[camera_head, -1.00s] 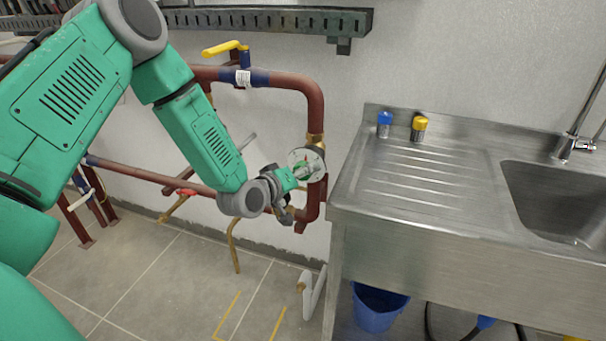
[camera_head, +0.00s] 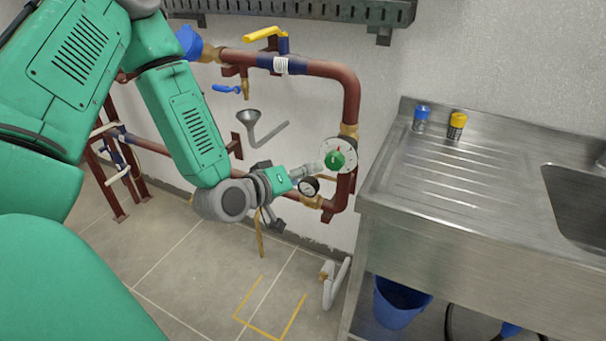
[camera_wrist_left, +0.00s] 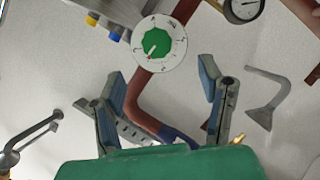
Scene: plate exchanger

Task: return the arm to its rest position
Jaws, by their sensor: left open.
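My left arm (camera_head: 190,125) comes in from the left and bends down toward the pipes. The dial also shows there, beyond the fingers (camera_wrist_left: 158,43). In the head view the fingers are small and partly hidden by the gripper body. My right gripper is in neither view.
Red-brown pipes (camera_head: 350,95) run along the wall, with a yellow lever valve (camera_head: 263,34), a small gauge (camera_head: 309,187) and a grey funnel (camera_head: 249,118) close by. A steel sink counter (camera_head: 440,190) stands at right, with a blue bucket (camera_head: 400,302) below.

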